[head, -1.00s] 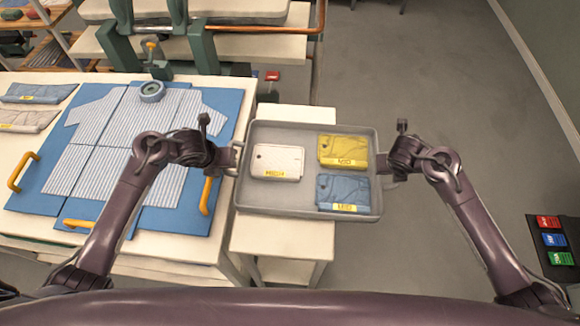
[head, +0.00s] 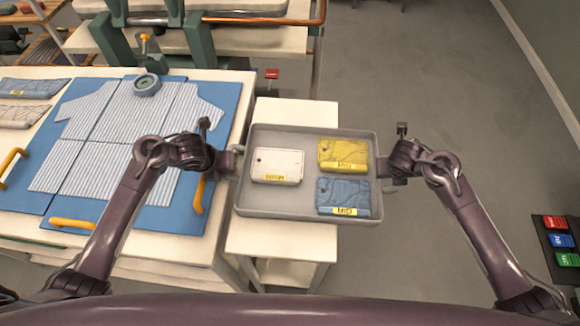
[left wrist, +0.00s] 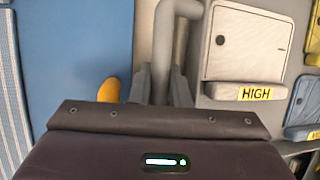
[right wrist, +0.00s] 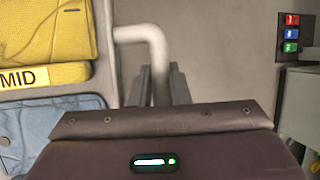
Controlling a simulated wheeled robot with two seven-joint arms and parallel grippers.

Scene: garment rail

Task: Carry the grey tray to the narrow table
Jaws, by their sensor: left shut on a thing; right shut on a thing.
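The grey tray (head: 285,206) is held level between my two grippers, over or just in front of a narrow white table (head: 292,112); whether it touches the table I cannot tell. It holds a white folded packet (head: 277,165) labelled HIGH, a yellow packet (head: 343,154) labelled MID and a blue packet (head: 343,196). My left gripper (head: 230,161) is shut on the tray's left handle, which shows in the left wrist view (left wrist: 181,30). My right gripper (head: 388,168) is shut on the right handle, seen in the right wrist view (right wrist: 152,42).
A large table at left holds a striped shirt (head: 100,135) on a blue board (head: 140,205) with yellow handles and a grey round weight (head: 146,85). Machinery with a copper pipe (head: 262,20) stands behind.

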